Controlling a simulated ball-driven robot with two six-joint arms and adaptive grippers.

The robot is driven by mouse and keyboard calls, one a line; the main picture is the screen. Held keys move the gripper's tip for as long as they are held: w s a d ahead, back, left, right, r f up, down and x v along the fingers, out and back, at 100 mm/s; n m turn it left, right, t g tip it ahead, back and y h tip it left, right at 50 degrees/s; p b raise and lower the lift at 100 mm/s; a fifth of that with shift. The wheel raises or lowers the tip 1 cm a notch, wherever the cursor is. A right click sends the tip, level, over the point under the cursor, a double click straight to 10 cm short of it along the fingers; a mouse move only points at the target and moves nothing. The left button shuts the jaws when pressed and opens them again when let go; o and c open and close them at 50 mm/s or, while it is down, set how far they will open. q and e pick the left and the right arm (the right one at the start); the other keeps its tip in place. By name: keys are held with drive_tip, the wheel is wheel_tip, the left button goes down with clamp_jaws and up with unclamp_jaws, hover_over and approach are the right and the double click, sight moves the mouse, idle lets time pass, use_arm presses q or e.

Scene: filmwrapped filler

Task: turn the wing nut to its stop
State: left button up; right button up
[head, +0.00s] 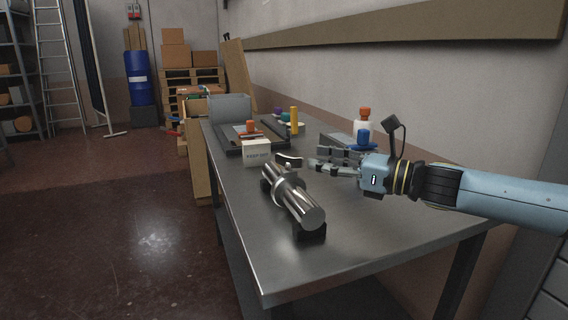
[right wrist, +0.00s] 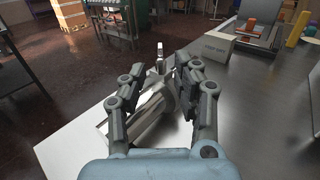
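A shiny metal cylinder (head: 290,200) with a clamp ring (head: 284,188) around it rests on a dark stand on the steel table. A metal wing nut (head: 289,160) stands up at the clamp's top; it also shows in the right wrist view (right wrist: 160,57), beyond my fingertips and roughly between their lines. My right gripper (head: 313,158) is to the right of the wing nut, with its fingers spread and a small gap to it. In the right wrist view my right gripper (right wrist: 166,75) is open and empty, and the clamp (right wrist: 160,90) shows between its fingers. My left gripper is out of view.
A white printed box (head: 256,153) stands just behind the wing nut. A dark tray (head: 240,143) with tools lies farther back. A bottle with an orange cap (head: 364,122) and a blue object (head: 362,138) stand behind my right gripper. The table's front right (head: 370,230) is clear.

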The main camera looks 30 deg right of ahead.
sight(276, 152)
drive_tip(key=p+x, duration=0.1)
drive_tip(key=x, duration=0.6)
drive_tip(key=shift+r, duration=0.1)
drive_tip(key=shift+w+a, duration=0.1)
drive_tip(key=shift+w, duration=0.2)
drive_tip(key=shift+w+a, duration=0.1)
drive_tip(key=shift+w, duration=0.05)
drive_tip(key=c, duration=0.6)
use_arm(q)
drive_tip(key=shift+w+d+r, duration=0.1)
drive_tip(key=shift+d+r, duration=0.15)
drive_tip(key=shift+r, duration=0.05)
use_arm(e)
clamp_jaws()
